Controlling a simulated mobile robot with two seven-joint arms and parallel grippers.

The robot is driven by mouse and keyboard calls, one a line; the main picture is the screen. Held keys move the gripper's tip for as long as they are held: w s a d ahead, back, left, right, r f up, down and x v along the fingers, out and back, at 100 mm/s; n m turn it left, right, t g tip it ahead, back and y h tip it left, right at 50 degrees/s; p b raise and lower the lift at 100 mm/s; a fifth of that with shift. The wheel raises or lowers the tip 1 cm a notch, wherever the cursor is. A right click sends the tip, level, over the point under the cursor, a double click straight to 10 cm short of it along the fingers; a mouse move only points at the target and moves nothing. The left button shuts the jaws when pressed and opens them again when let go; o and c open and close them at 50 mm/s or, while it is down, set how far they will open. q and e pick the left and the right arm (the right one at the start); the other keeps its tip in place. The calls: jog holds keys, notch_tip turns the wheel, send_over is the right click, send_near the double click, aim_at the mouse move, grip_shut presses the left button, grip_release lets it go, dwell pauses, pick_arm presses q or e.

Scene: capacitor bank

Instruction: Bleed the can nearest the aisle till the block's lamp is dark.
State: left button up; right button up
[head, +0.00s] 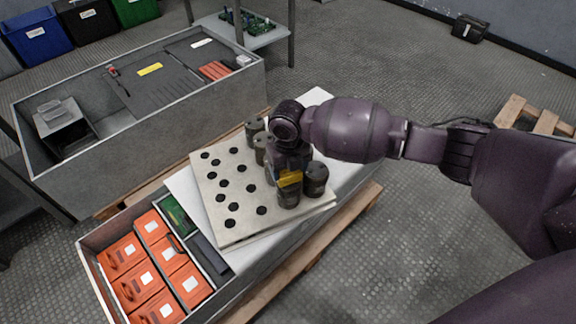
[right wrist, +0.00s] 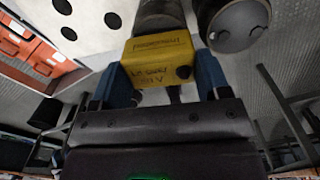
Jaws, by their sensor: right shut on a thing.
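Several dark grey cans stand on a pale plate (head: 213,188) with black round holes. My right gripper (head: 289,181) is shut on a yellow block (head: 290,179) at the plate's right part. In the right wrist view the yellow block (right wrist: 158,57) carries printed text and a dark round spot at its right; no glow shows on it. A can (right wrist: 160,14) lies just beyond the block; I cannot tell whether they touch. Another can (head: 316,179) stands just right of the block, and it also shows in the right wrist view (right wrist: 236,26). My left gripper is out of view.
A bin of orange boxes (head: 122,255) stands at the lower left. A grey open cabinet (head: 165,140) lies behind the plate. A wooden pallet (head: 344,222) is under the bench. Open floor (head: 430,250) is on the right.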

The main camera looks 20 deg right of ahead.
dwell(0.7)
jog(key=o, duration=1.1)
notch_tip(320, 180, up, 4)
jog(key=shift+w+r+p, duration=0.1)
jog(key=shift+w+p, duration=0.05)
jog(key=shift+p, duration=0.5)
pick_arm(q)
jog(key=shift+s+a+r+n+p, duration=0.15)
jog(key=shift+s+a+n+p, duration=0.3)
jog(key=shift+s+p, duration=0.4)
pick_arm(e)
notch_tip(320, 180, up, 7)
jog(key=shift+f, duration=0.2)
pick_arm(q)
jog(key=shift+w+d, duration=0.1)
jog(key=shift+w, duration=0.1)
pick_arm(e)
jog(key=shift+f, duration=0.1)
